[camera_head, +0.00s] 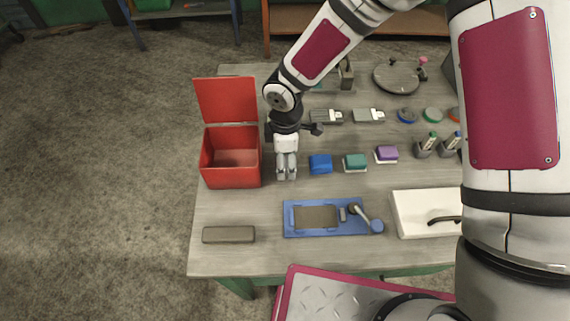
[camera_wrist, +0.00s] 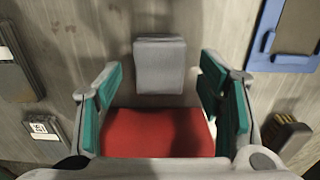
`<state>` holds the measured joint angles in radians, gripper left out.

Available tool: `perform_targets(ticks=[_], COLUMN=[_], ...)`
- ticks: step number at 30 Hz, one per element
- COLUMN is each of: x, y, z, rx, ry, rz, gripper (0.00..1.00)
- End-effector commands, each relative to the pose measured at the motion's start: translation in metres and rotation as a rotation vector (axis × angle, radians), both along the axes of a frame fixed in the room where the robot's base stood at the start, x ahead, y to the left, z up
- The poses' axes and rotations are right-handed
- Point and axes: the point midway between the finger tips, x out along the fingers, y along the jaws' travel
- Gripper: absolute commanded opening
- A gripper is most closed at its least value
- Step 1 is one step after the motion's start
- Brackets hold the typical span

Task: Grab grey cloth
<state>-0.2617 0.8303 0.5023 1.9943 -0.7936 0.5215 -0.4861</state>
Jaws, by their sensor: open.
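The grey cloth (camera_wrist: 160,65) lies on the table as a small flat folded block. In the wrist view it is just beyond the fingertips, roughly centred between them, and no finger touches it visibly. My gripper (camera_head: 287,174) points down over the table, just right of the red box. Its teal-padded fingers (camera_wrist: 165,92) are apart with nothing held between them. In the head view my gripper hides most or all of the grey cloth.
The open red box (camera_head: 232,180) stands close left of my gripper. Blue (camera_head: 320,164), teal (camera_head: 355,162) and purple (camera_head: 387,154) cloths lie in a row to the right. A blue-framed board (camera_head: 290,220) and a dark block (camera_head: 228,234) lie nearer the front.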

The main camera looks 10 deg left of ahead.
Motion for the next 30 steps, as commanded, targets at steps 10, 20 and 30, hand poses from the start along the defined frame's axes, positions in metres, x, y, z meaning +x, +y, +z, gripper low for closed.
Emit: perform_targets(ticks=[10, 20, 30], x=[0.0, 0.0, 0.002], y=[0.0, 0.0, 0.0], z=[-0.002, -0.002, 0.01], rx=[0.0, 0.0, 0.001], ry=[-0.001, 0.0, -0.002], rz=[-0.001, -0.001, -0.003], gripper=[0.39, 0.1, 0.1])
